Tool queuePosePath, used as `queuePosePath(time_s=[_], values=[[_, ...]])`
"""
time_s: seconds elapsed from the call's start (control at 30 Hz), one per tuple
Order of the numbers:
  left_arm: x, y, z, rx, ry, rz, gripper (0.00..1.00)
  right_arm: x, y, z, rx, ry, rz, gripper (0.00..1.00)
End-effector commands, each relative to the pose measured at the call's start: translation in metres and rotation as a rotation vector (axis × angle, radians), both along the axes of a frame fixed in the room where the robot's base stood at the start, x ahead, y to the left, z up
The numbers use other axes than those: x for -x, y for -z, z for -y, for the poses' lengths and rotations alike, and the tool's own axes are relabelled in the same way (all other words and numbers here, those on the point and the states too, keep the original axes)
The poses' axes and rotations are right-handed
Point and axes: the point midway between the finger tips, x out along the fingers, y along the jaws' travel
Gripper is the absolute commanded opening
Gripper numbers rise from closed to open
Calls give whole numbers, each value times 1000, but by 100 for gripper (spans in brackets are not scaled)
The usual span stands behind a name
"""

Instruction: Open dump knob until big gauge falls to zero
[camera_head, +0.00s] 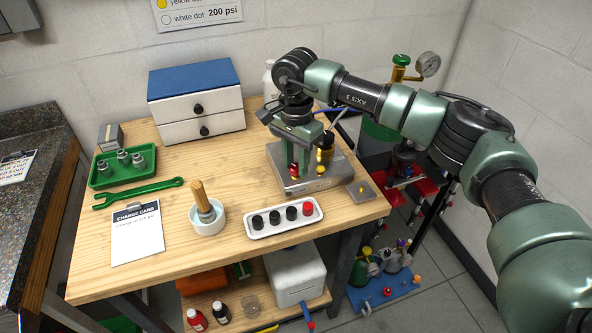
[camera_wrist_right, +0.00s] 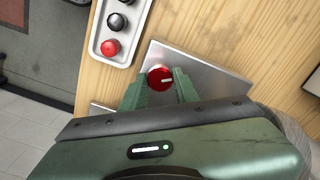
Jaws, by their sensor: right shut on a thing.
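The red dump knob (camera_wrist_right: 160,80) sits between the two fingers of my right gripper (camera_wrist_right: 160,86) in the right wrist view; the gripper is shut on it. A white mark shows on the knob's face. In the head view the knob (camera_head: 294,172) is at the front of a grey metal block (camera_head: 316,184), with the right gripper coming down over it. A round gauge (camera_head: 428,64) is on the green-topped cylinder behind the table; its needle is too small to read. Any gauge on the block is hidden behind the gripper. My left gripper is not in view.
A white tray (camera_head: 256,233) with black and red caps lies in front of the block. A white bowl with a wooden-handled tool (camera_head: 201,198), a charge card (camera_head: 136,235), a green wrench (camera_head: 138,193) and a green tray (camera_head: 97,181) are further left. A blue-topped drawer box (camera_head: 195,82) stands behind.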

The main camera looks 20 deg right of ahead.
Motion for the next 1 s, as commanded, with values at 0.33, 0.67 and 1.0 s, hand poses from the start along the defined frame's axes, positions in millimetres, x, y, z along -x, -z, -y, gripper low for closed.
queuePosePath(time_s=[0.33, 0.67, 1.0], values=[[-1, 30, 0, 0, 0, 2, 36, -1, 1, 0, -2, -327, 4, 0], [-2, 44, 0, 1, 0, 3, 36, -1, 0, 0, -2, -611, 3, 0], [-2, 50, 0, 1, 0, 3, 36, -1, -1, 0, -1, -792, 3, 0]])
